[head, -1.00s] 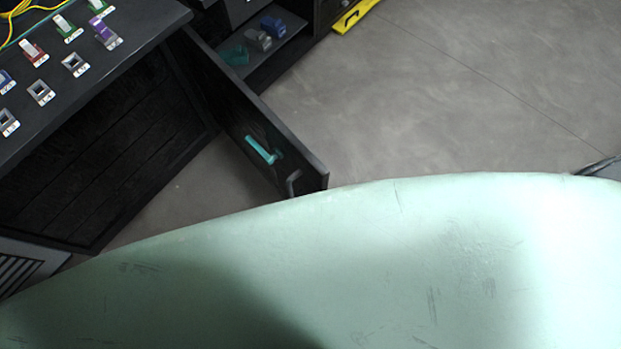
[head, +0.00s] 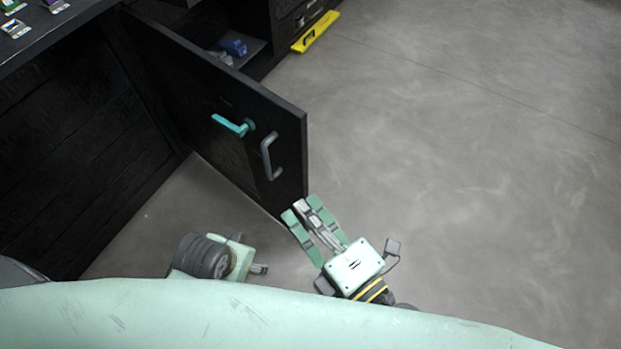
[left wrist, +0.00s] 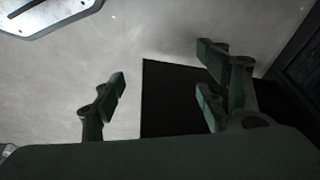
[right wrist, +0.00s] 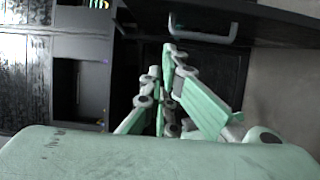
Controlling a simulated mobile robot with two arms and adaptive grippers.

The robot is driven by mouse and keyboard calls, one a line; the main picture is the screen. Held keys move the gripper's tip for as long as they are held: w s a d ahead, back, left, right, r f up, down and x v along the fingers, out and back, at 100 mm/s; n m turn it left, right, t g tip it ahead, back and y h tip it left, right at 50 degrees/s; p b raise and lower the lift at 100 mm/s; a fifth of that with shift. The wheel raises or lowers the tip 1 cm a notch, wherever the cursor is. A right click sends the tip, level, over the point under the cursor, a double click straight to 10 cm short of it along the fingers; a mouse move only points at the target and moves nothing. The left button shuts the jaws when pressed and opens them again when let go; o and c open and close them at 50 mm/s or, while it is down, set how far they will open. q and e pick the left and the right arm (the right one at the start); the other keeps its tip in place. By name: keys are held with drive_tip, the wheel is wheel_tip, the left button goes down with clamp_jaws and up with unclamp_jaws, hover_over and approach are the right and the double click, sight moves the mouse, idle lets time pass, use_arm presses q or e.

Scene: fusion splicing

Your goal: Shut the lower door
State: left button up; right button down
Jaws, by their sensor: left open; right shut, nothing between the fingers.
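The lower door (head: 225,100) is a dark panel swung wide open from the black cabinet. It carries a teal lever (head: 232,125) and a grey bar handle (head: 270,157) near its free edge. My right gripper (head: 303,207) is shut and empty, close to the door's lower free corner; I cannot tell whether it touches. The handle (right wrist: 200,34) shows beyond its fingertips (right wrist: 163,62) in the right wrist view. My left gripper (left wrist: 160,82) is open and empty in the left wrist view. In the head view only part of the left wrist shows, low on the left, its fingertips unclear.
The cabinet's wooden side (head: 75,150) stands at left, with a worktop (head: 50,25) of small coloured parts above. A shelf behind the door holds a blue part (head: 234,46). A yellow level-like tool (head: 315,32) lies at the back. The floor (head: 450,170) at right is clear.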

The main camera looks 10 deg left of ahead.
use_arm(q)
wheel_tip(320, 180, down, 9)
drive_tip(key=p, duration=0.2)
drive_tip(key=shift+s+f+g+p, duration=0.15)
drive_tip(key=shift+s+g+p, duration=0.15)
drive_tip(key=shift+p, duration=0.1)
use_arm(e)
drive_tip(key=w+a, duration=0.5)
drive_tip(key=w, duration=0.5)
drive_tip(key=shift+w+r, duration=0.15)
drive_tip(key=shift+w, duration=0.1)
